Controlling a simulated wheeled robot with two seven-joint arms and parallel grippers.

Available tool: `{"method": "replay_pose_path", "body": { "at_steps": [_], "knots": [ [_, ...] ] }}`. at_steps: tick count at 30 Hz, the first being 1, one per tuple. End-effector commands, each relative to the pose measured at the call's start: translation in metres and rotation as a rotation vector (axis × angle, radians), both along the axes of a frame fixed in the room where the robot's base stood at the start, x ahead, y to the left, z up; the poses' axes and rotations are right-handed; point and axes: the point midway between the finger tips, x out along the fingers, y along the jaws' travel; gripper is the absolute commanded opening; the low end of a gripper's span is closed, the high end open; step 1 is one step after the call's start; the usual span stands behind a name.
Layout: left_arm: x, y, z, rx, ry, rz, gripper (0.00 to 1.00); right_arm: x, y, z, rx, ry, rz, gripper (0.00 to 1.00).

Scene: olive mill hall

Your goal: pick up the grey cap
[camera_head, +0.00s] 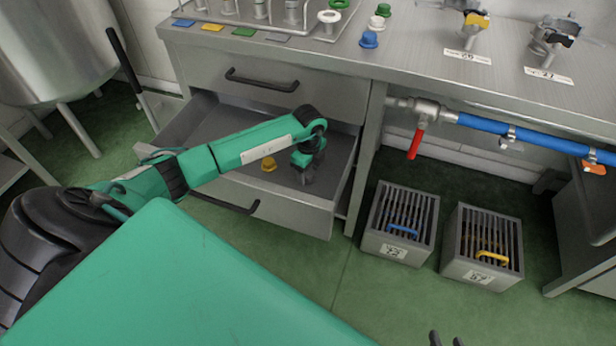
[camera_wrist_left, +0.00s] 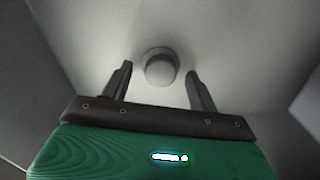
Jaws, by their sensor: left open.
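The grey cap (camera_wrist_left: 160,67) shows in the left wrist view as a round knob on the drawer floor, between and just beyond my fingertips. In the head view I cannot make it out; my left gripper hides that spot. My left gripper (camera_head: 306,178) reaches down into the open drawer (camera_head: 222,128), its fingers apart on either side of the cap with gaps showing, nothing held.
Drawer walls stand close around the gripper. The worktop (camera_head: 330,60) above holds blue, white and green caps and coloured squares. Two slatted crates (camera_head: 371,240) (camera_head: 453,270) stand on the floor at the right.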

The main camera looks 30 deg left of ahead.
Motion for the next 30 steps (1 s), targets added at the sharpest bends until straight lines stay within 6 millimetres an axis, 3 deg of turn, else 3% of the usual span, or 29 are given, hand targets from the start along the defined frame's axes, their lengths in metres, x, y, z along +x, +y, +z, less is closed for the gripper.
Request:
{"method": "replay_pose_path", "body": {
  "at_steps": [6, 13, 23, 30],
  "knots": [
    [0.000, 0.000, 0.000, 0.000, -0.001, 0.000, 0.58, 0.000, 0.000, 0.000, 0.001, -0.002, 0.001, 0.36],
    [0.000, 0.000, 0.000, 0.000, -0.001, 0.000, 0.13, 0.000, 0.000, 0.000, 0.001, -0.001, 0.001, 0.36],
    [0.001, 0.000, 0.003, 0.000, -0.001, 0.000, 0.12, 0.000, 0.000, 0.001, 0.000, 0.002, 0.001, 0.36],
    [0.001, 0.001, 0.029, 0.002, -0.005, 0.000, 0.12, -0.003, -0.011, 0.003, -0.032, 0.052, -0.012, 0.36]
  ]
}}
